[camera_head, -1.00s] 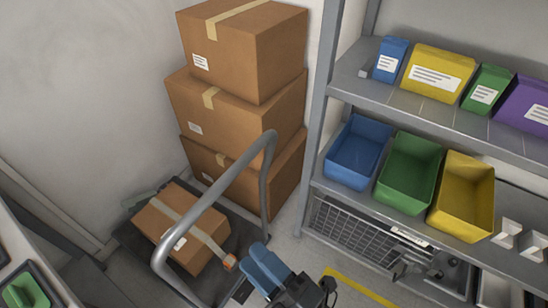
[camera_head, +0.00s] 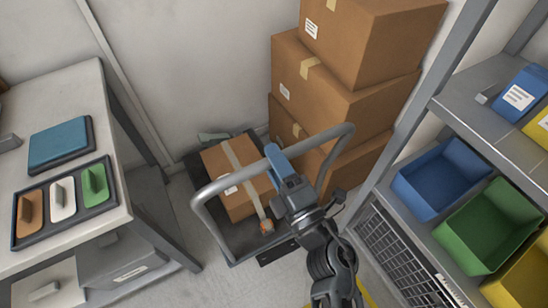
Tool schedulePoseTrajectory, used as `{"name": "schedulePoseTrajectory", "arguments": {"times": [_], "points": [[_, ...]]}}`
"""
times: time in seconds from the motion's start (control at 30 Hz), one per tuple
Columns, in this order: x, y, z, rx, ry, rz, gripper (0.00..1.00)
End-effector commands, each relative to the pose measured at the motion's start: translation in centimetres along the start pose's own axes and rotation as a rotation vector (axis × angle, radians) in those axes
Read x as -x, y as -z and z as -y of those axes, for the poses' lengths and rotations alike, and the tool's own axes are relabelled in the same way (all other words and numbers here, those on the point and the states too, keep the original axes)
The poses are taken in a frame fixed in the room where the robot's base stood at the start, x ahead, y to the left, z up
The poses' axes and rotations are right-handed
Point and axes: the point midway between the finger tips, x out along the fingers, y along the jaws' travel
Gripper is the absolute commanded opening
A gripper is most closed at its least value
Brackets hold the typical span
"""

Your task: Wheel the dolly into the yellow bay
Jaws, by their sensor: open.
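The dolly is a dark flat platform (camera_head: 239,240) with a grey tubular handle (camera_head: 215,185), standing on the floor in front of the stacked boxes. A taped brown carton (camera_head: 234,207) lies on it. My gripper (camera_head: 277,162) reaches over the dolly near the handle, with a blue finger pointing up and left. From this view I cannot tell whether it touches the handle. Nothing shows held in it. A short piece of yellow floor line (camera_head: 368,298) shows at the bottom beside my arm; the rest of the bay is hidden or out of view.
Several large cartons (camera_head: 345,105) are stacked against the wall behind the dolly. A grey shelf rack (camera_head: 412,145) with blue, green and yellow bins stands at right. A white table (camera_head: 75,95) stands at left. Bare floor (camera_head: 205,275) shows between table and dolly.

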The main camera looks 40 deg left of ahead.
Motion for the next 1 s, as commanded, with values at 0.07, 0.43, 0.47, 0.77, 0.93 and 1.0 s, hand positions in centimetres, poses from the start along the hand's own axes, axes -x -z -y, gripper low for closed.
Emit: {"name": "schedulePoseTrajectory", "arguments": {"times": [0.07,0.43,0.47,0.77,0.93,1.0], "points": [[-0.48,0.01,-0.02,0.0,0.0,0.0,0.49],[-0.61,0.0,0.02,-0.001,0.001,0.001,0.41],[-0.6,0.0,0.02,-0.001,0.001,0.001,0.39],[-0.59,-0.01,0.02,-0.001,0.001,0.001,0.1],[-0.58,-0.01,0.04,-0.001,0.001,0.001,0.0],[-0.57,-0.01,0.04,-0.001,0.001,0.001,0.0]]}}
